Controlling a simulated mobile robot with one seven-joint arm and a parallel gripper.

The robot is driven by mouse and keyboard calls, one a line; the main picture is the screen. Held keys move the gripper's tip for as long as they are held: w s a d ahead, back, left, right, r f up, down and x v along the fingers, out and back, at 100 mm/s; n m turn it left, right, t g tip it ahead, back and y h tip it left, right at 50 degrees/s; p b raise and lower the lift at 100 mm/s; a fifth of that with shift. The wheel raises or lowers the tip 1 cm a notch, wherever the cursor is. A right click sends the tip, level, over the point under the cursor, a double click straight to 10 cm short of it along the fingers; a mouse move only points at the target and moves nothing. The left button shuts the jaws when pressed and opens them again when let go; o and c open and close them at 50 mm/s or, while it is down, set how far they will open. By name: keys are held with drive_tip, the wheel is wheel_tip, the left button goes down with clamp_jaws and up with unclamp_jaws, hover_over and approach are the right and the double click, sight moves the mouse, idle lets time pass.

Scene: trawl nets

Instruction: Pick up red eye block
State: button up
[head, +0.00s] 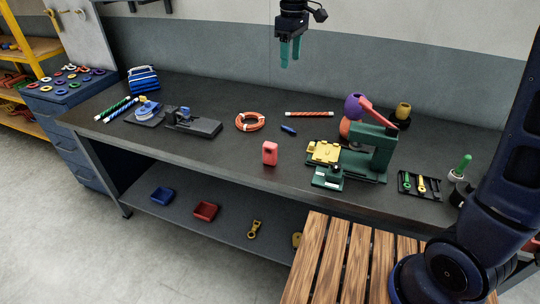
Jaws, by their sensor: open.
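The red eye block (269,153) stands upright near the front edge of the dark workbench, a small pinkish-red block with a dark opening near its top. My gripper (290,52) hangs at the top of the head view with its two teal fingers pointing down. It is open and empty, high in the picture and apart from the block. Nothing covers the block.
A green machine (369,148) with a yellow part stands right of the block on the workbench (220,165). A coiled orange rope (250,121) and a small blue item (289,129) lie behind it. A slatted wooden surface (345,262) is in front.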

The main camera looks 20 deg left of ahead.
drive_tip(key=n, duration=0.2)
hover_over(270, 144)
drive_tip(key=f, duration=0.2)
drive_tip(key=shift+m, duration=0.3)
wheel_tip(270, 144, down, 33)
drive_tip(key=shift+r, duration=0.15)
drive_tip(key=c, duration=1.1)
